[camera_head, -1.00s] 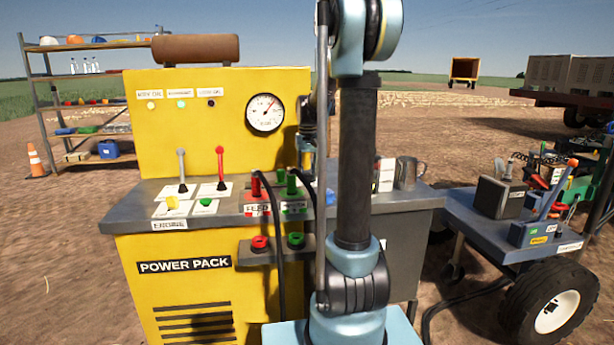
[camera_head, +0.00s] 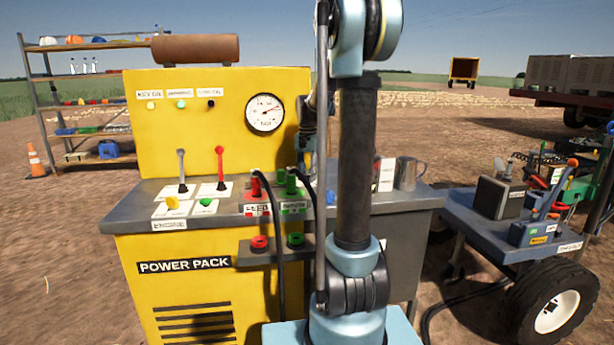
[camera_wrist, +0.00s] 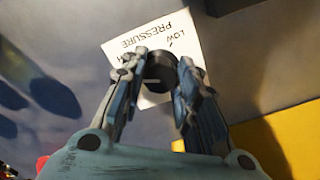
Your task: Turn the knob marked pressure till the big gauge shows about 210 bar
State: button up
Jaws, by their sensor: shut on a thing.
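The dark round pressure knob (camera_wrist: 161,68) stands on a white label (camera_wrist: 150,40) reading PRESSURE and LOW in the wrist view. My gripper (camera_wrist: 164,80) is shut on the knob, with one finger on each side. In the head view my gripper (camera_head: 306,168) is mostly hidden behind my arm, and the knob is hidden too. The big round gauge (camera_head: 264,113) is on the yellow panel. Its needle points right and a little upward; the numbers are too small to read.
Two levers, grey (camera_head: 182,168) and red (camera_head: 220,165), stand on the grey bench top (camera_head: 125,207) to the left. Red (camera_head: 256,186) and green (camera_head: 291,182) couplings with hoses are nearer. A metal mug (camera_head: 406,172) stands at the right.

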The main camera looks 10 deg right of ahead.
aim_at(307, 174)
jog(key=shift+w, duration=0.1)
dwell(0.3)
jog(key=o, duration=1.1)
jog(key=shift+c, duration=0.2)
jog(key=shift+r, duration=0.15)
notch_tip(307, 174, up, 12)
jog(key=shift+f, duration=0.2)
